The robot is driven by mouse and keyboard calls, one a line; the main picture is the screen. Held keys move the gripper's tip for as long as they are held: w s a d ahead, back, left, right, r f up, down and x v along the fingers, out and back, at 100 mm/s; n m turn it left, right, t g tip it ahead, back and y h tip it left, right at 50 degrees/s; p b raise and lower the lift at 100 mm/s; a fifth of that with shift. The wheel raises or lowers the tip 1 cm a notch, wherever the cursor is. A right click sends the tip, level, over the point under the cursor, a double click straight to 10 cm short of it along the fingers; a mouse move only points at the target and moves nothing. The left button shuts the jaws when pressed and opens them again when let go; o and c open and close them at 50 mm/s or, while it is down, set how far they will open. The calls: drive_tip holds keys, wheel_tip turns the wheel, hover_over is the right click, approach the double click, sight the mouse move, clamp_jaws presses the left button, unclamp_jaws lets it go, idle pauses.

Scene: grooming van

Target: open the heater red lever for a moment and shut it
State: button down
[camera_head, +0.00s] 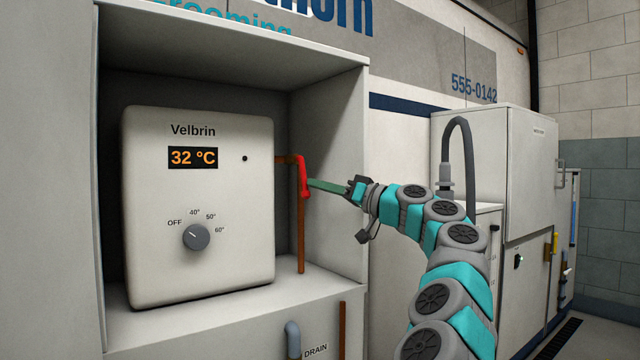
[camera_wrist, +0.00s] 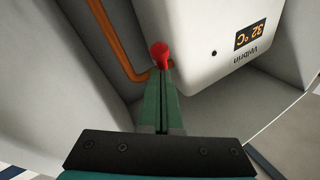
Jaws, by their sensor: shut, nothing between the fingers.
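The red lever (camera_head: 304,177) sits on the copper pipe at the right side of the white Velbrin heater (camera_head: 150,200). In the head view it hangs down along the pipe, with its top bent toward the heater. My gripper (camera_head: 312,184) reaches in from the right, its green fingers shut and empty, their tips at or very near the lever. In the wrist view the fingers (camera_wrist: 162,85) point at the red lever end (camera_wrist: 160,52). I cannot tell whether they touch it. The heater display reads 32 °C and its grey dial (camera_head: 196,236) points up-left, near OFF.
The heater stands in an open grey cabinet; its right side wall (camera_head: 335,170) is close to my gripper. The copper pipe (camera_head: 301,245) runs down beside the heater. White cabinets (camera_head: 480,150) stand at the right behind my arm.

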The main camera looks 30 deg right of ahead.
drive_tip(key=shift+w+f, duration=0.7)
drive_tip(key=shift+w, duration=0.2)
drive_tip(key=shift+w+a+f, duration=0.1)
drive_tip(key=s+d+f+b, duration=0.1)
drive_tip(key=s+d+f, duration=0.1)
drive_tip(key=s, duration=0.1)
drive_tip(key=s+d+f+b, duration=0.1)
drive_tip(key=s+d+f, duration=0.1)
drive_tip(key=s, duration=0.1)
drive_tip(key=s+d+f+b, duration=0.1)
drive_tip(key=s+d+f, duration=0.1)
drive_tip(key=s+f, duration=0.1)
drive_tip(key=shift+d, duration=0.35)
